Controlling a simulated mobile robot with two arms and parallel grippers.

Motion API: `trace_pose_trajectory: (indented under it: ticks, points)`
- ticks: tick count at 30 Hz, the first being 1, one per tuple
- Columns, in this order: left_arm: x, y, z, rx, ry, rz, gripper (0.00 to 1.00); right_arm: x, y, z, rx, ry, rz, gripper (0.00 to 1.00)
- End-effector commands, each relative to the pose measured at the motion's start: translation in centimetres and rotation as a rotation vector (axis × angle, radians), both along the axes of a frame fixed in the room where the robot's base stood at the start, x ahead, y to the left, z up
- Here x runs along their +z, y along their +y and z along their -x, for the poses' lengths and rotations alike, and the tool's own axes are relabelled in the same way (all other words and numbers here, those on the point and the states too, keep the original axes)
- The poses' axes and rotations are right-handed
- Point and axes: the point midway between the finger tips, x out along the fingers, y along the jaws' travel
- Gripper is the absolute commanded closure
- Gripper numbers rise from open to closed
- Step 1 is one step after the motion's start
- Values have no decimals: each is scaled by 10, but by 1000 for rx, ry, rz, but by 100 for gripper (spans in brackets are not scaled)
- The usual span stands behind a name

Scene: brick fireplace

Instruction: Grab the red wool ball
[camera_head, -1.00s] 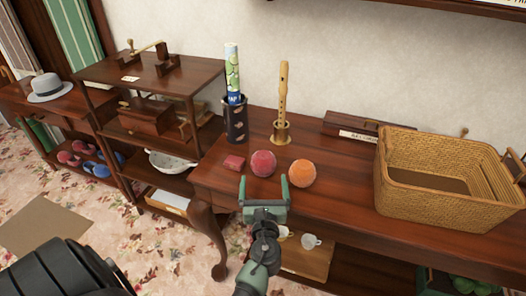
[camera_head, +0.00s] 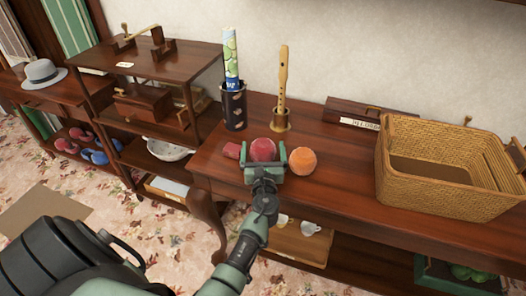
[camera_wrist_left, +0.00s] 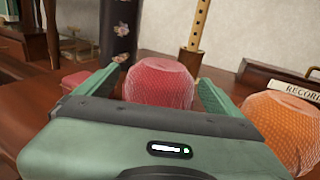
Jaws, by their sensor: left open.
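The red wool ball (camera_head: 263,149) sits on the wooden table, between a small red block and an orange ball. My left gripper (camera_head: 264,158) is open, with one finger on each side of the red ball. In the left wrist view the red ball (camera_wrist_left: 160,82) shows between the two green fingers, its lower part hidden by the gripper body. I cannot tell whether the fingers touch it. My right gripper is not in view.
The orange ball (camera_head: 302,162) is close on the right, and the red block (camera_head: 232,150) on the left. Behind stand a dark holder (camera_head: 234,108) with a rolled paper and a recorder (camera_head: 282,80) on a stand. A wicker basket (camera_head: 440,196) is at the right.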

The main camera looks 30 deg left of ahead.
Motion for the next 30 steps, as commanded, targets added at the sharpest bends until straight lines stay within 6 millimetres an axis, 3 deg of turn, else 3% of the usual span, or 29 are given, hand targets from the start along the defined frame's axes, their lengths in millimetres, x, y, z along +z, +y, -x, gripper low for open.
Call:
trace_pose_trajectory:
  ticks: [3, 10, 22, 26, 30]
  points:
    - [0, 0, 0, 0, 0, 0, 7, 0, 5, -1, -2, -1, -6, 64]
    - [0, 0, 0, 0, 1, 1, 69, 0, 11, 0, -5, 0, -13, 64]
    - [10, 0, 1, 1, -1, 2, 70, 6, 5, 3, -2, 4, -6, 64]
    - [29, -1, 0, 1, -3, 2, 70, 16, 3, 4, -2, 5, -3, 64]
    - [64, -1, 0, 1, -4, 2, 70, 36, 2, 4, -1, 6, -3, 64]
